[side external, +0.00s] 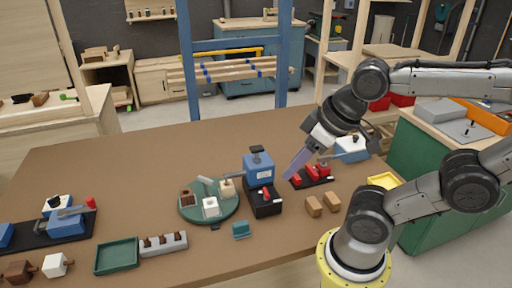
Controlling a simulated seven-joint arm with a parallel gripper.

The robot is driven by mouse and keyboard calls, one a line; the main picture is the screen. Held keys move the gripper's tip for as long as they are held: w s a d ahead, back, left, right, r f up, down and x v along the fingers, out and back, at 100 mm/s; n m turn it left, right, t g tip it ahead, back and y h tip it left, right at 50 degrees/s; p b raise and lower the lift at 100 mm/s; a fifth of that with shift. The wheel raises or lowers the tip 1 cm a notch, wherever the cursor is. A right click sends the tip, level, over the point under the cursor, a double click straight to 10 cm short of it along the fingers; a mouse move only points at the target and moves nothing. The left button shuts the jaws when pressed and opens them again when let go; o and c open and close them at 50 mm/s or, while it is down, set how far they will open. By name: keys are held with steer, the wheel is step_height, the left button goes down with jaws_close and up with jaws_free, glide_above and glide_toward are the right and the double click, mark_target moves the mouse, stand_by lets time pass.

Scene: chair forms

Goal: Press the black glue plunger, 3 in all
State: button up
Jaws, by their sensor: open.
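A blue dispenser (258,168) stands on a black base (265,205) near the middle of the table. A small dark cap (256,150) on its top looks like the black glue plunger, but it is too small to be sure. My gripper (288,174), with pale purple fingers, is just right of the dispenser, pointing down and left. It appears apart from the cap. The gap between the fingers is hard to see from this side, and nothing shows held in it.
A round green turntable (225,214) with small blocks is left of the dispenser. Red parts (312,174) on a black plate and tan blocks (313,206) lie to the right. A green tray (116,257) is at front left. The table's back left is clear.

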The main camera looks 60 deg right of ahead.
jaws_close()
stand_by(1.5)
